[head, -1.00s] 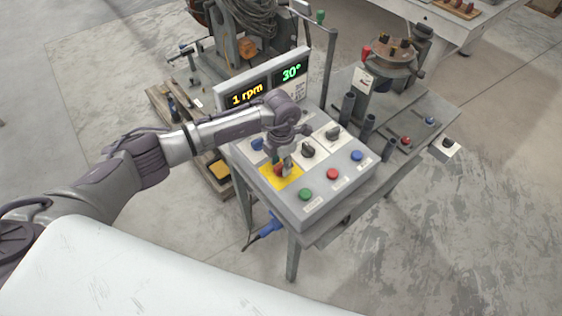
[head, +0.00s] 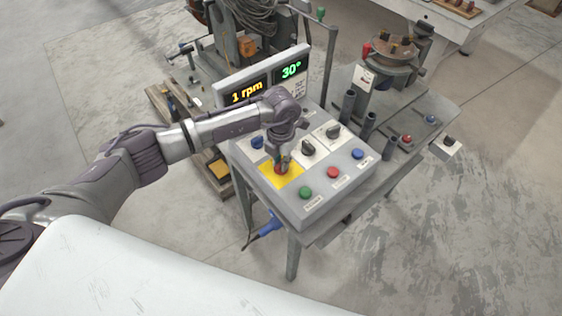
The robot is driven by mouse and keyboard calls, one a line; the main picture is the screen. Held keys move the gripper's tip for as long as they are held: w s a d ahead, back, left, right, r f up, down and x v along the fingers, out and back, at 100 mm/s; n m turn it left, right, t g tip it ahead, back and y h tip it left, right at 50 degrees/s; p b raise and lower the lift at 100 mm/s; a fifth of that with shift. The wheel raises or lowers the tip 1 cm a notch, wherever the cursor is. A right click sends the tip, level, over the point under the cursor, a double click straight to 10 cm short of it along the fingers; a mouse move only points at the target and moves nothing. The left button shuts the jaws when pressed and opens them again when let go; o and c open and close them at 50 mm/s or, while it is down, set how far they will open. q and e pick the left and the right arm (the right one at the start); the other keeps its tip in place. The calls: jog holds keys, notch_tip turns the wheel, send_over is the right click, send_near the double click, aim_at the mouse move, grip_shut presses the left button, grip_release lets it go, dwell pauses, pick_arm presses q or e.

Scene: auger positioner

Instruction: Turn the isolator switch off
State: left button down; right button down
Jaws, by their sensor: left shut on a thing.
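The isolator switch, a red knob (head: 281,169) on a yellow plate (head: 266,173), sits at the front left of the grey control box (head: 310,215). My left gripper (head: 282,165) points down over the plate and is shut on the red knob, which it partly hides. The knob's exact angle cannot be read. The display (head: 248,93) behind reads 1 rpm and 30° and is lit. My right gripper is not in view.
A rotary table (head: 388,58) stands behind on the right. Open floor lies to the right.

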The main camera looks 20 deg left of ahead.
pick_arm(q)
jog(key=n+b, duration=0.1)
jog(key=n, duration=0.2)
jog(key=shift+n, duration=0.4)
jog(key=n, duration=0.3)
jog(key=shift+n+b, duration=0.3)
jog(key=shift+b, duration=0.1)
jog(key=n, duration=0.3)
jog(key=shift+n, duration=2.4)
jog(key=c, duration=1.1)
grip_release()
